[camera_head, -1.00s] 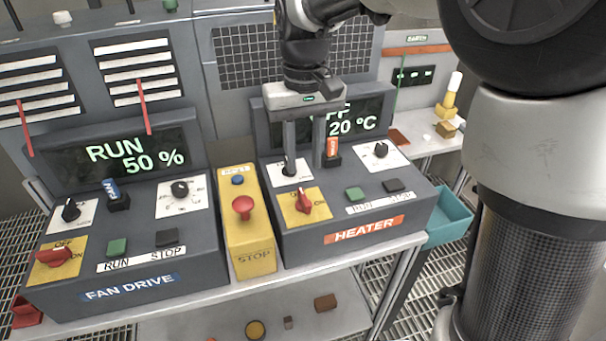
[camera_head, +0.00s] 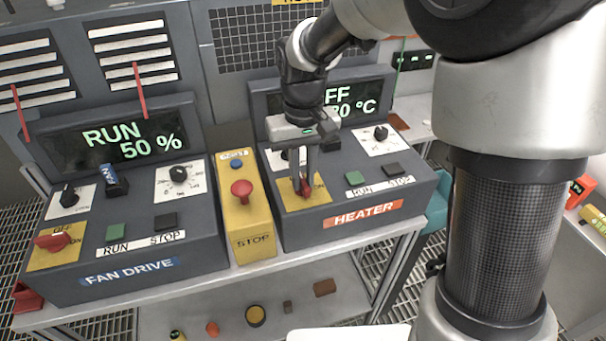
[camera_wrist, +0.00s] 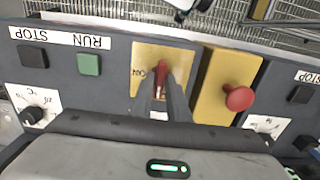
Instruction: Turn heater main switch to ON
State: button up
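The heater main switch (camera_head: 306,188) is a red rotary handle on a yellow plate (camera_head: 319,189) at the front left of the grey heater panel (camera_head: 398,216). My gripper (camera_head: 304,184) is pointed down at it, its two fingers close together on either side of the red handle. The wrist view shows the red handle (camera_wrist: 161,75) between the fingertips (camera_wrist: 161,88), with ON lettering on the plate to its left. The handle's exact angle is partly hidden by the fingers. The heater display (camera_head: 357,103) shows "FF" and a °C reading, its left part hidden by my wrist.
The yellow stop box (camera_head: 252,218) with a red mushroom button (camera_head: 241,188) stands just left of the heater panel. Green (camera_head: 355,178) and dark (camera_head: 392,169) buttons sit to the right of the switch. The fan drive panel (camera_head: 190,240) is at far left, showing RUN 50 %.

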grip_shut()
jog(key=shift+m, duration=0.3)
jog(key=m, duration=0.3)
jog(key=shift+m, duration=0.3)
jog(key=m, duration=0.4)
jog(key=shift+m, duration=0.3)
jog(key=m, duration=0.4)
jog(key=shift+m, duration=0.3)
jog(key=shift+m+p, duration=0.55)
jog(key=shift+m, duration=1.65)
jog(key=shift+o, duration=2.4)
grip_release()
